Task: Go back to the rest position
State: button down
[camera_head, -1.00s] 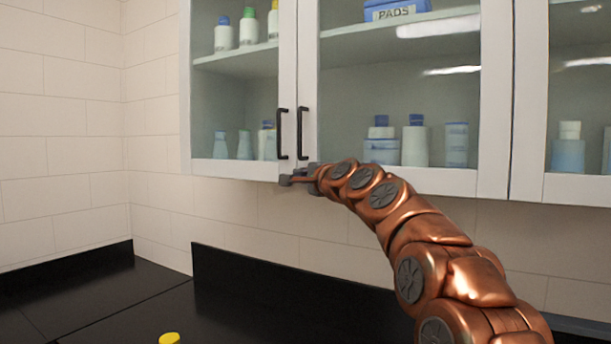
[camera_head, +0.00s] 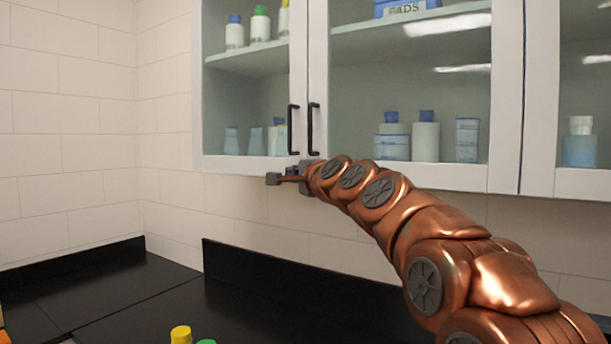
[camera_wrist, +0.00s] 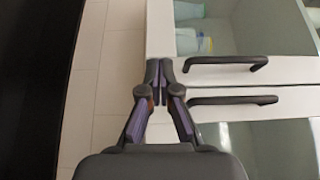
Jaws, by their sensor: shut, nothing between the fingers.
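My gripper (camera_head: 274,179) is at the end of my copper-coloured arm, just below the bottom edge of the glass-fronted wall cabinet (camera_head: 243,167). In the wrist view my gripper (camera_wrist: 158,72) has its two fingers together with nothing between them. Two black door handles, the left handle (camera_head: 293,130) and the right handle (camera_head: 312,128), are just above it. In the wrist view the handles lie to the right of the fingertips, apart from them. Both cabinet doors look shut.
Bottles and boxes stand behind the glass, including a blue PADS box (camera_head: 406,8). A black counter (camera_head: 130,290) with a backsplash runs below. A yellow cap (camera_head: 181,334) and a green cap show at the bottom edge. White tiled wall (camera_head: 70,130) fills the left.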

jog(key=s+a+b, duration=0.1)
jog(key=s+a, duration=0.2)
jog(key=s, duration=0.3)
jog(key=s+d+f+n+g+h, duration=0.25)
jog(key=s+d+f, duration=0.35)
jog(key=f, duration=0.4)
jog(key=s+d+f+n+g+h, duration=0.15)
jog(key=s+d+f+g, duration=0.35)
jog(key=f, duration=0.5)
jog(key=s+d+f+n+g+h, duration=0.25)
jog(key=s+d+f, duration=0.4)
jog(key=f, duration=0.45)
jog(key=s+d+f+n+g+h, duration=0.1)
jog(key=s+d+f, duration=0.3)
jog(key=s, duration=0.6)
jog(key=s+d+f+n+g, duration=0.2)
jog(key=s+f, duration=0.4)
jog(key=s, duration=0.4)
jog(key=s+d+f+n+g+h, duration=0.1)
jog(key=s+d+f+n+g, duration=0.1)
jog(key=s+d+f+g, duration=0.2)
jog(key=s+d+f, duration=0.1)
jog(key=s+d, duration=0.2)
jog(key=s, duration=0.2)
jog(key=shift+s+f+h, duration=0.3)
jog(key=shift+s+h, duration=0.05)
jog(key=shift+s, duration=0.05)
